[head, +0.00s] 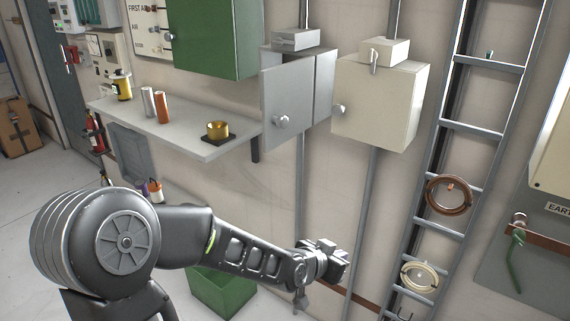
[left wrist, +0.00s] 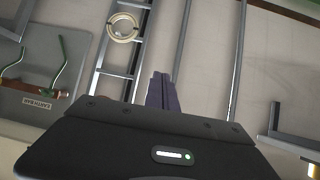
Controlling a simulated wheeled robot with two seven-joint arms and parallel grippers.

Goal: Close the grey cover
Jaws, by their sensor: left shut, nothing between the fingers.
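The grey cover (head: 287,108) is the door of a small grey wall box (head: 324,85). It has a round pale knob (head: 281,121) and stands swung out from the box, to the left in the head view. My left gripper (head: 340,264) is well below the cover, in front of the wall, and touches nothing that I can see. In the left wrist view its fingers (left wrist: 162,91) are together and empty. The grey cover does not show in the left wrist view. My right gripper is not in view.
A cream box (head: 385,105) hangs just right of the grey box. A shelf (head: 190,135) with small cylinders and a brass part is to the left. A ladder (head: 455,150) with hung rings stands right. A green bin (head: 222,290) is on the floor.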

